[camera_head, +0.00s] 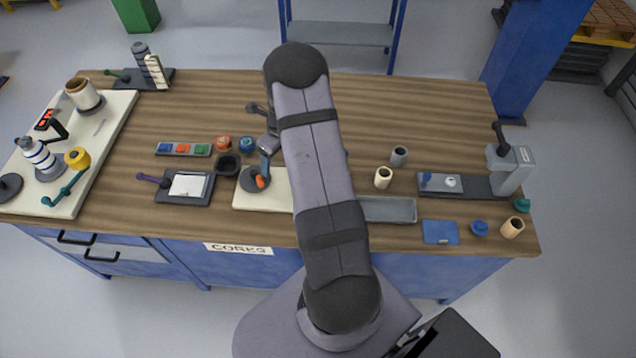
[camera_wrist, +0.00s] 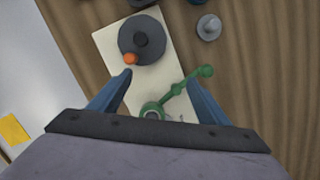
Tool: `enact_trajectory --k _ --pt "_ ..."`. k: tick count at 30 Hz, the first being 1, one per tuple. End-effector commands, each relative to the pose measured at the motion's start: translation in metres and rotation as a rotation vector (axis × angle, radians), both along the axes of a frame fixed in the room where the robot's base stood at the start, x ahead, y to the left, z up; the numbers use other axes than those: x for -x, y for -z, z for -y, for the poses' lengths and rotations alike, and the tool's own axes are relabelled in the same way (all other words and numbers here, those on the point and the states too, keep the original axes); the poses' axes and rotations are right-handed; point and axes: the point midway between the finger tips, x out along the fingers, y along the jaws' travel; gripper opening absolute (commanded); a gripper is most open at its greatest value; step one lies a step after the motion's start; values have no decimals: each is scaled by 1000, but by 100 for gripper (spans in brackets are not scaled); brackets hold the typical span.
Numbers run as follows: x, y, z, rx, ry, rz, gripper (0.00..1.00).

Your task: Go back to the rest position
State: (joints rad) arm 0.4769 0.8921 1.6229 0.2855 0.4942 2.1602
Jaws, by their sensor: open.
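My gripper (camera_wrist: 158,82) is open, its two blue fingers spread wide. It also shows in the head view (camera_head: 266,160), partly hidden by my arm, above the bench's front middle. Beneath it lies a cream board (camera_wrist: 108,42), carrying a dark round fixture (camera_wrist: 143,38) with an orange knob (camera_wrist: 131,59) just beyond the fingertips. A green lever (camera_wrist: 184,86) with a ball end shows between and past the fingers. I cannot tell whether it touches them. Nothing is visibly gripped.
The wooden bench (camera_head: 420,120) has clear room at back right. A grey tray (camera_head: 388,209), two upright rollers (camera_head: 383,178) (camera_head: 399,156) and a grey press-like stand (camera_head: 511,170) are on the right. A white board (camera_head: 103,133) with several fixtures is on the left.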

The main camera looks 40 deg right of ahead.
Motion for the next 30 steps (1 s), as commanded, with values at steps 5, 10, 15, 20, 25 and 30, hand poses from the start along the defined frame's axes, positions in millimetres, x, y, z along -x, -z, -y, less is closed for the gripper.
enact_trajectory --k 5,10,15,20,25,30 --pt "0 -3 0 -1 0 -1 70" --pt "0 -2 0 -1 0 0 70" --pt "0 -2 0 0 0 0 70" --pt "0 -2 0 13 -70 3 70" --pt "2 -2 -2 51 -298 9 70" --pt "8 -1 -5 101 -663 9 70"
